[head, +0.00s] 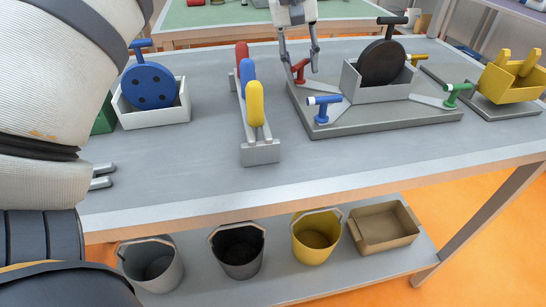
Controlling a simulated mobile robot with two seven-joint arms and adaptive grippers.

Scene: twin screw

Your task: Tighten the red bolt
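A red bolt (300,71) with a crosswise handle stands at the back left of a grey base plate (385,122). A blue bolt (322,108) and a green bolt (458,94) stand at the front left and right of the plate. My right gripper is not in view.
A grey box (378,92) holding a dark disc (382,62) stands mid-plate. To the left are a rack (261,154) with coloured handles and a white box (155,116) with a blue disc. Buckets (318,250) stand below.

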